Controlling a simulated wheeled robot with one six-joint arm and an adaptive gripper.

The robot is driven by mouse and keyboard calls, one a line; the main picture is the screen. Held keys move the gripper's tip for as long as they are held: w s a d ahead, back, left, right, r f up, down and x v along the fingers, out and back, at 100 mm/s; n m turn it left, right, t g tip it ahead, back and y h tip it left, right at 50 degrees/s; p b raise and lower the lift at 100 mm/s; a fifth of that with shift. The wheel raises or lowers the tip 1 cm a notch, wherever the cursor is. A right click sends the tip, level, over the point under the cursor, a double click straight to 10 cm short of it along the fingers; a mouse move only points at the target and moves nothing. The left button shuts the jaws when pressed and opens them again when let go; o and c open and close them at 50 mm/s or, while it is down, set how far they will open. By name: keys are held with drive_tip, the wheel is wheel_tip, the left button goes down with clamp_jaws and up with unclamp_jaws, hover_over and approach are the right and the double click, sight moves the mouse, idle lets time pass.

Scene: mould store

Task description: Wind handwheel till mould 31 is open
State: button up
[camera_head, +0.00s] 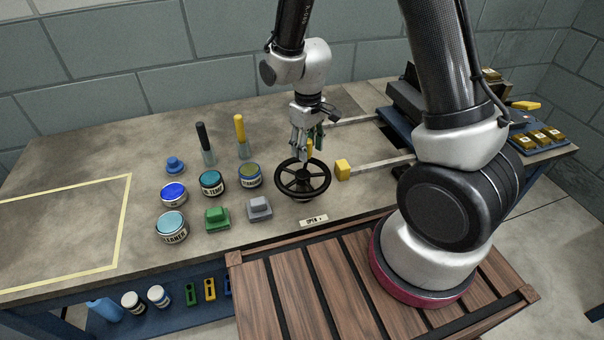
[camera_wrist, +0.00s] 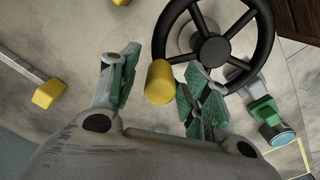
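The black handwheel (camera_head: 303,190) stands on the bench with a yellow knob (camera_head: 309,149) on its rim. The wheel (camera_wrist: 212,50) and knob (camera_wrist: 160,82) also show in the wrist view. My gripper (camera_head: 306,148) points down over the rim's far side. In the wrist view my gripper (camera_wrist: 157,88) has its green-padded fingers apart, one on each side of the knob. A gap shows on the knob's left; the right finger looks close to it. An "OPEN >" label (camera_head: 313,220) lies in front of the wheel. The mould's number and opening are hidden behind my arm.
Bars with a yellow end block (camera_head: 343,170) run right towards dark blocks (camera_head: 405,97) on a blue base. Jars (camera_head: 173,194), a green block (camera_head: 217,217), a grey block (camera_head: 259,208) and two upright handled tools (camera_head: 240,140) stand left of the wheel.

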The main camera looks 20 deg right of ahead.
sight(290, 159)
drive_tip(key=c, duration=0.7)
drive_tip(key=shift+w+a, duration=0.35)
drive_tip(key=shift+a, duration=2.05)
drive_tip(key=shift+s+a, duration=0.15)
drive_tip(key=shift+a, duration=0.85)
drive_tip(key=shift+r, duration=0.1)
